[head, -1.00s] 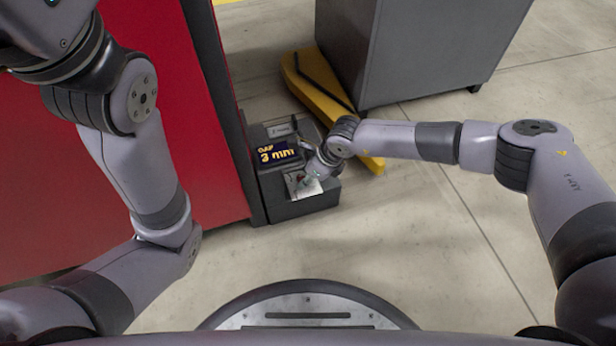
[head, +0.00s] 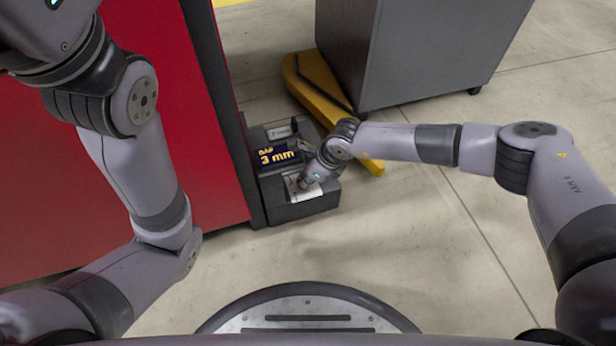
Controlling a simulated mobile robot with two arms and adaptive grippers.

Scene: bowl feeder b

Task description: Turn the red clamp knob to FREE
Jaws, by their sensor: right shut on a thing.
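A dark control box (head: 310,209) sits low beside the red machine. Its display (head: 279,155) reads "GAP 3 mm". A light plate (head: 294,195) with markings too small to read is on its top at the near end. My right gripper (head: 302,184) comes down onto this plate and is shut on the clamp knob there. The gripper and wrist hide the knob, so its red colour and its pointing direction cannot be seen. My left arm rises at the left and its gripper is outside the picture.
The tall red machine wall (head: 100,200) stands to the left of the box. A yellow bar-like part (head: 305,85) and a grey cabinet (head: 420,50) stand behind my right forearm. The concrete floor in front is clear.

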